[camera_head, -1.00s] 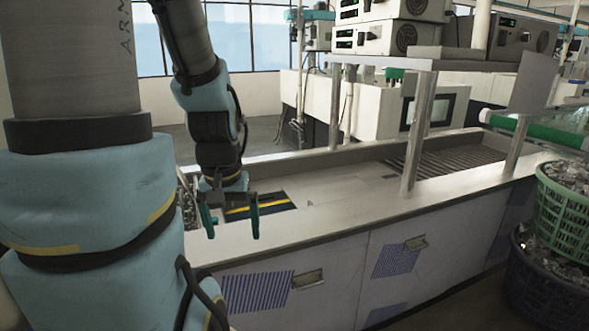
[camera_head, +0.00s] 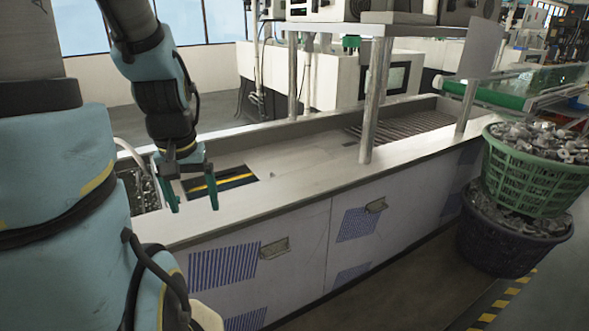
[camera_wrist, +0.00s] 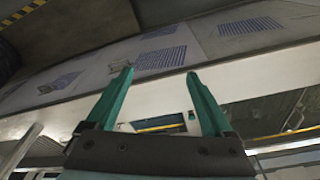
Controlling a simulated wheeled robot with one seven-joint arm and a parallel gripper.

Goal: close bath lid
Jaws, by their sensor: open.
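The bath is a long pale metal tank bench (camera_head: 300,178) with a raised rim. A dark rectangular opening or panel with a yellow stripe (camera_head: 222,180) lies in its top at the left; it also shows partly between the fingers in the wrist view (camera_wrist: 163,128). I cannot tell which part is the lid. My gripper (camera_head: 193,203) points down with green fingers spread and empty, in front and to the left of the striped area, around the bench's near rim. In the wrist view my gripper (camera_wrist: 158,75) has nothing between its fingertips.
A shelf (camera_head: 335,27) with instruments stands on metal posts (camera_head: 375,95) over the bench. A slatted grate (camera_head: 400,123) lies in its far right part. A green basket (camera_head: 530,175) of metal parts sits on a dark basket (camera_head: 510,240) at right. Floor in front is clear.

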